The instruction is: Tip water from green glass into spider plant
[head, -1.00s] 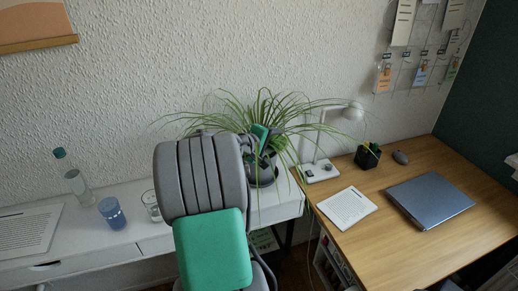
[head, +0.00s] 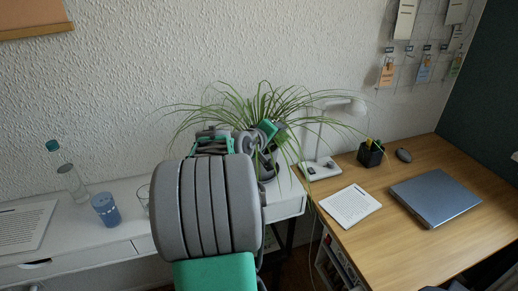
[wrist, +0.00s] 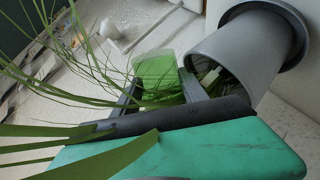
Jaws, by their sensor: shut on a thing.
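The spider plant (head: 262,103) stands on the white desk against the wall, its long leaves arching both ways. Its grey pot (wrist: 235,55) shows tilted in the wrist view, on a dark saucer. My gripper (head: 266,155) is among the leaves in front of the plant, largely hidden by my arm. In the wrist view my gripper (wrist: 160,93) is shut on the translucent green glass (wrist: 157,68), close beside the pot's mouth. Leaves cross in front of the glass. I cannot tell whether water is in it or flowing.
A blue glass (head: 106,209) and a bottle with a teal cap (head: 66,176) stand left on the white desk. A white lamp (head: 322,168) is close right of the plant. The wooden desk holds a paper (head: 350,206), a laptop (head: 436,196) and a black pen holder (head: 370,154).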

